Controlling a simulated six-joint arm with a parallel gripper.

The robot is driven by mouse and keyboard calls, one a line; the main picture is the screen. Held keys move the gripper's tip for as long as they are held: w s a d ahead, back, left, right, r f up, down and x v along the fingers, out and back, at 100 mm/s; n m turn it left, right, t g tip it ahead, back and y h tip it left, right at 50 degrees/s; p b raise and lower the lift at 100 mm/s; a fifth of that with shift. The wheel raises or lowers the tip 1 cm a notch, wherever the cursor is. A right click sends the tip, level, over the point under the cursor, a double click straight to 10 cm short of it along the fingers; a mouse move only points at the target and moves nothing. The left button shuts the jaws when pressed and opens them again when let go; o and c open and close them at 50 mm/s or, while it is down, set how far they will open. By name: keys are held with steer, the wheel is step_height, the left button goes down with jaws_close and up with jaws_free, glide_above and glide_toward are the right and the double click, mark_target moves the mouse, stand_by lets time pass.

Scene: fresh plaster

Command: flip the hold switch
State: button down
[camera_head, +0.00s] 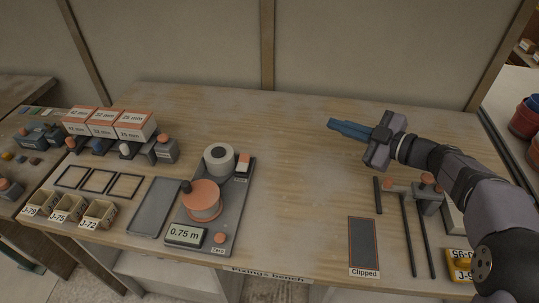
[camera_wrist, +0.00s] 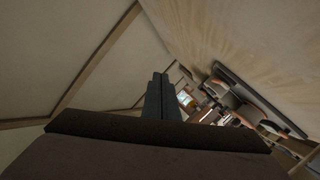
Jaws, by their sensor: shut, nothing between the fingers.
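No label reading "hold" is legible. A grey measuring device (camera_head: 228,222) stands left of the bench's middle, with a display reading 0.75 m (camera_head: 185,235). It carries an orange drum (camera_head: 203,200) with a dark knob, a white roll (camera_head: 219,158) and an orange button labelled Zero (camera_head: 220,238). A small orange-and-white piece (camera_head: 242,163) sits at its far right corner; I cannot tell whether it is the hold switch. My gripper (camera_head: 333,124) is shut and empty above the bench's back right, pointing left, well apart from the device. Its closed fingers (camera_wrist: 158,95) also show in the wrist view.
A dark panel labelled Clipped (camera_head: 363,244), dark rods (camera_head: 408,236) and a grey block with an orange knob (camera_head: 428,196) lie at right. Labelled boxes (camera_head: 103,123), small bins (camera_head: 98,214) and a grey tray (camera_head: 153,206) fill the left. The bench's middle is clear.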

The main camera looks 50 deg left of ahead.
steer(key=s+a+f+n+g+h, duration=0.1)
steer(key=s+g, duration=0.5)
steer(key=s, duration=0.7)
steer(key=f+n+h, duration=0.1)
steer(key=n+h, duration=0.1)
steer(key=shift+s+f+n+g, duration=0.15)
steer(key=shift+s+n+g, duration=0.15)
steer(key=shift+s+n, duration=0.1)
steer(key=shift+a, duration=0.2)
steer(key=p, duration=0.1)
glide_above(243, 163)
steer(key=w+d, duration=0.1)
steer(key=d, duration=0.3)
step_height(243, 163, down, 2)
steer(key=shift+w+a+f, duration=0.25)
steer(key=shift+a+f, duration=0.05)
steer(key=shift+f, duration=0.25)
steer(key=shift+w+a+f, duration=0.25)
steer(key=shift+a+f, duration=0.05)
steer(key=shift+f, duration=0.2)
steer(key=shift+w+a+f, duration=0.15)
steer(key=shift+w+f, duration=0.05)
steer(key=shift+f, duration=0.25)
steer(key=shift+w+a+f, duration=0.1)
steer(key=shift+w+f, duration=0.05)
steer(key=shift+f, duration=0.25)
steer(key=shift+p, duration=0.45)
